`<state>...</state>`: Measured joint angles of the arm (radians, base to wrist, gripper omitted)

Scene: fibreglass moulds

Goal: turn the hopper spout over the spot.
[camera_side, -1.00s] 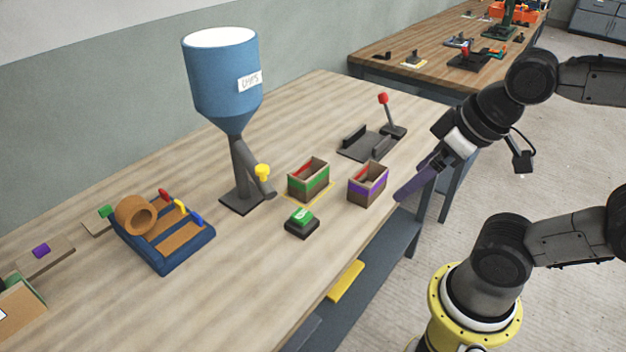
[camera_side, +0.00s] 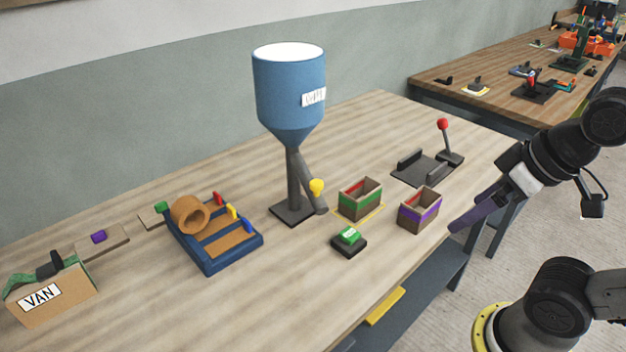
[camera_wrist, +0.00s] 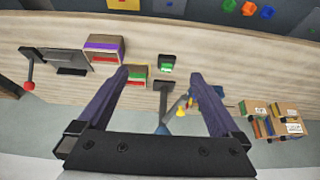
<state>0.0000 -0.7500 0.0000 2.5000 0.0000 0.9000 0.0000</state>
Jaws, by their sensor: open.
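The blue hopper (camera_side: 289,95) stands on a grey post near the table's middle. Its grey spout (camera_side: 308,184) slopes down to the right, with a yellow knob (camera_side: 316,187) near its lower end. The spout's end is left of a green-banded box (camera_side: 360,199), apart from it. That box stands on a yellow-edged spot (camera_side: 373,215). My gripper (camera_side: 455,228) is at the table's front edge, right of a purple-banded box (camera_side: 419,208), away from the spout. In the wrist view my gripper (camera_wrist: 158,75) has its purple fingers wide apart, with nothing held.
A green button (camera_side: 348,236) sits in front of the green-banded box. A red-knobbed lever (camera_side: 443,126) and grey fixture (camera_side: 421,168) stand behind. A blue tray (camera_side: 223,252) with a brown ring and a VAN carton (camera_side: 50,295) are at left. Bare table lies between tray and button.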

